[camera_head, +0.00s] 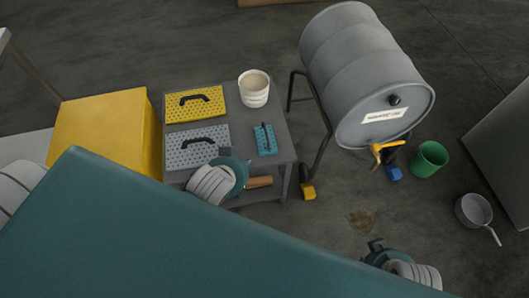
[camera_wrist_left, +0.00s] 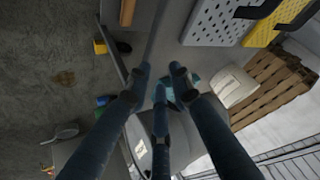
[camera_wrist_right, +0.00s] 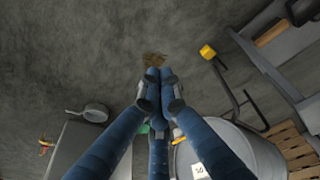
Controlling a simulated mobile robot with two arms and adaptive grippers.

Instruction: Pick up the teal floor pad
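The teal floor pad (camera_head: 266,140) is a small perforated pad with a dark handle, lying on the right part of the grey cart's top (camera_head: 283,130). In the left wrist view a teal patch (camera_wrist_left: 191,80) shows behind the fingers, partly hidden by them. My left gripper (camera_head: 240,168) is over the cart's front edge, to the lower left of the teal pad and apart from it in the head view. Its fingers are spread and empty (camera_wrist_left: 161,76). My right gripper (camera_head: 377,250) hangs over the floor, right of the cart.
A yellow pad (camera_head: 205,110) and a grey pad (camera_head: 190,158) lie on the cart, with a cream pot (camera_head: 254,90) behind. A drum (camera_head: 350,60) on a stand is to the right. A green bucket (camera_head: 430,160) and a saucepan (camera_head: 474,209) stand on the floor.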

